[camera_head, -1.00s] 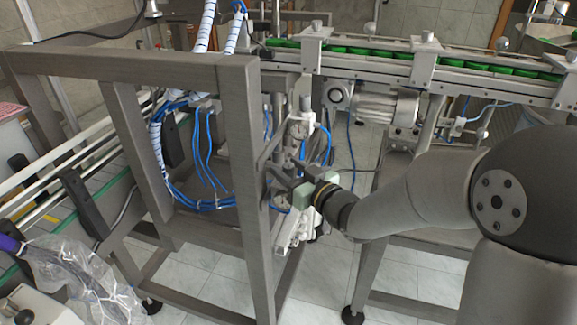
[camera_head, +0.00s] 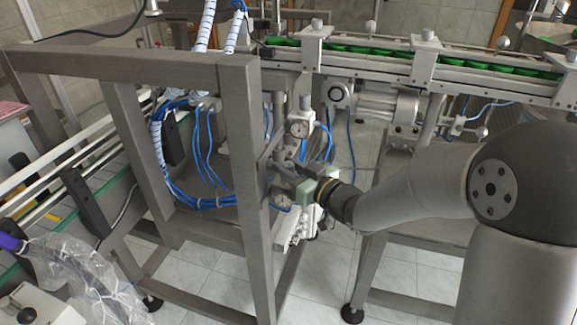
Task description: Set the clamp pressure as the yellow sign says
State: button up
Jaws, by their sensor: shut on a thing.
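My gripper (camera_head: 277,172) is at the pneumatic unit beside the right post of the grey frame. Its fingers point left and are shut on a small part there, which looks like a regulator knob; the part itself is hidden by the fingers. One round pressure gauge (camera_head: 298,129) shows just above the gripper. A second gauge (camera_head: 281,201) shows just below it, partly covered. Both dials are too small to read. A pale valve block (camera_head: 290,232) hangs below them. No yellow sign can be made out in this view.
The grey metal frame (camera_head: 240,150) stands close on the left of my gripper. Blue air hoses (camera_head: 205,160) hang inside it. A conveyor with green caps (camera_head: 390,54) runs above and behind. A motor (camera_head: 390,108) sits under the conveyor. Tiled floor is open below.

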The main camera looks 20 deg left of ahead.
jog(key=n+g+y+p, duration=0.1)
jog(key=n+g, duration=0.1)
jog(key=g, duration=0.1)
jog(key=n+g+y+p, duration=0.1)
jog(key=n+g, duration=0.1)
jog(key=g, duration=0.1)
jog(key=shift+w+r, duration=0.1)
jog(key=n+g+p, duration=0.1)
jog(key=n+g, duration=0.1)
jog(key=g, duration=0.1)
jog(key=n+g+p, duration=0.1)
jog(key=n+g, duration=0.1)
jog(key=g, duration=0.2)
jog(key=shift+n, duration=0.4)
jog(key=n+g+h, duration=0.1)
jog(key=n+g, duration=0.1)
jog(key=g, duration=0.1)
jog(key=n+g+h+p, duration=0.1)
jog(key=n+g+h, duration=0.1)
jog(key=g, duration=0.1)
jog(key=shift+n+g, duration=0.3)
jog(key=shift+g, duration=0.1)
jog(key=shift+n+g+h+p, duration=0.9)
jog(key=shift+n+g+h, duration=0.9)
jog(key=shift+g+h, duration=0.25)
jog(key=shift+h, duration=0.35)
jog(key=o, duration=0.9)
jog(key=shift+o, duration=0.2)
